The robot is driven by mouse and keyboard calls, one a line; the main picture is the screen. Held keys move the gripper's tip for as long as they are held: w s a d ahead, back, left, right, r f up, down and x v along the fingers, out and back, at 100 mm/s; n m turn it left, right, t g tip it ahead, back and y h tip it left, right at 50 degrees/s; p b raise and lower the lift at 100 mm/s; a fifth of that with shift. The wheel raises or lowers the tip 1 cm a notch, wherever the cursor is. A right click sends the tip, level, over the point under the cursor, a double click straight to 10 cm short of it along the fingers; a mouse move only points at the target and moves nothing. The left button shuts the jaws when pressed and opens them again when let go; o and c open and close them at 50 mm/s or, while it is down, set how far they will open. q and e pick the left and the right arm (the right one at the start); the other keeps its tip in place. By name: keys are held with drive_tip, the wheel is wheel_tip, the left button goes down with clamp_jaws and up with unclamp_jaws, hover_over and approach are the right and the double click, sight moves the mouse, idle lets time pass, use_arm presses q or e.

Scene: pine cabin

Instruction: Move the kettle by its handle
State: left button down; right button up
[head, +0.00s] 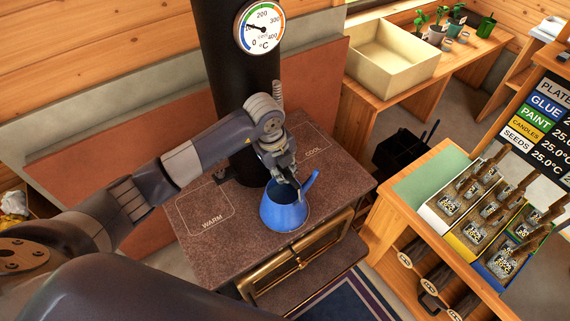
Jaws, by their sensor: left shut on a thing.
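The blue kettle (283,211) is on or just above the dark stove top (243,221), between the zones marked WARM and COOL. Its spout points up to the right. My left gripper (292,185) reaches down over the kettle from the upper left and is shut on its handle. The fingers and wrist hide most of the handle. I cannot tell whether the kettle's base touches the stove. My right gripper is not in view.
A black stovepipe (222,75) with a temperature dial (259,26) rises behind the kettle. The WARM (205,208) and COOL (308,146) zones look clear.

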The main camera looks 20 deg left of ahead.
use_arm(q)
drive_tip(key=shift+w, duration=0.1)
drive_tip(key=c, duration=1.5)
unclamp_jaws()
drive_tip(key=shift+s+f, duration=0.1)
drive_tip(key=shift+s, duration=0.1)
drive_tip(key=shift+o, duration=0.2)
drive_tip(key=shift+w+r, duration=0.1)
drive_tip(key=shift+r, duration=0.15)
drive_tip(key=b+v, duration=0.2)
drive_tip(key=v, duration=0.9)
drive_tip(key=shift+r, duration=0.35)
